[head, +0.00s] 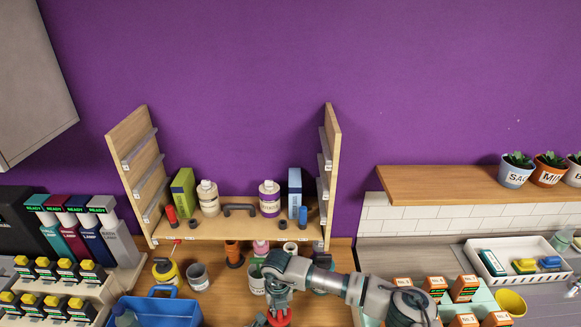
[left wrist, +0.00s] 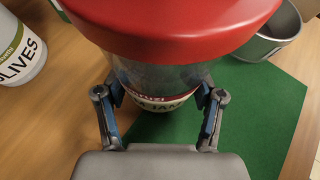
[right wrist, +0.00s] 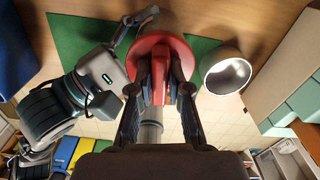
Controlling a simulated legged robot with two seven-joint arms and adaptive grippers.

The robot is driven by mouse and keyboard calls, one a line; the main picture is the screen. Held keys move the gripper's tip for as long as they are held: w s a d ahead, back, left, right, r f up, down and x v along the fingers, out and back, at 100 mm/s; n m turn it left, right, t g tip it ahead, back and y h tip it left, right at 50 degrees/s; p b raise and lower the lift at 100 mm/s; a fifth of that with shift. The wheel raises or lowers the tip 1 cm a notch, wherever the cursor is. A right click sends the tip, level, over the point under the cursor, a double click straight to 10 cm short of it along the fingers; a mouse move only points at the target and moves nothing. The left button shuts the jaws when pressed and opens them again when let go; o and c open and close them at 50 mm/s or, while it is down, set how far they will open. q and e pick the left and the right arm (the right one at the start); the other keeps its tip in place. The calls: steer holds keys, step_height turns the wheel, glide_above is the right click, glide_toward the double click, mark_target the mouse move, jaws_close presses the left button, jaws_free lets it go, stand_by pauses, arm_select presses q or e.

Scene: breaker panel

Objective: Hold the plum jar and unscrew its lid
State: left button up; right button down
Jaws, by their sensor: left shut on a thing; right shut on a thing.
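The jar (left wrist: 155,78) has a clear body and a label on which "JAM" shows; the rest of the wording is hidden or too small. Its wide red lid (left wrist: 180,30) is on top, and the lid also shows at the bottom of the head view (head: 280,319). My left gripper (left wrist: 161,98) is shut on the jar body below the lid, one finger on each side. My right gripper (right wrist: 160,80) is shut on the red lid from above; in the head view its arm (head: 345,287) hides most of the jar.
A green mat (left wrist: 265,115) lies under the jar on the wooden table. An olives container (left wrist: 20,45) and an empty grey pot (left wrist: 262,30) stand nearby. In the head view, a blue bin (head: 160,312) is at left, and a wooden shelf (head: 235,229) with bottles stands behind.

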arm_select(q)
steer(key=shift+s+d, duration=0.3)
steer(key=shift+d, duration=0.1)
arm_select(e)
steer(key=shift+s+f, duration=0.1)
steer(key=shift+f, duration=0.45)
steer(key=shift+n, duration=0.4)
arm_select(q)
steer(key=shift+w+a+f, duration=0.15)
steer(key=shift+a, duration=0.1)
arm_select(e)
steer(key=shift+a+r, duration=0.15)
steer(key=shift+r, duration=0.45)
arm_select(q)
steer(key=shift+w+a, duration=0.1)
arm_select(e)
steer(key=shift+r, duration=1.55)
arm_select(q)
steer(key=o, duration=1.4)
steer(key=shift+w, duration=0.1)
steer(key=shift+c, duration=0.2)
arm_select(e)
steer(key=shift+w, duration=0.2)
arm_select(q)
steer(key=shift+a, duration=0.1)
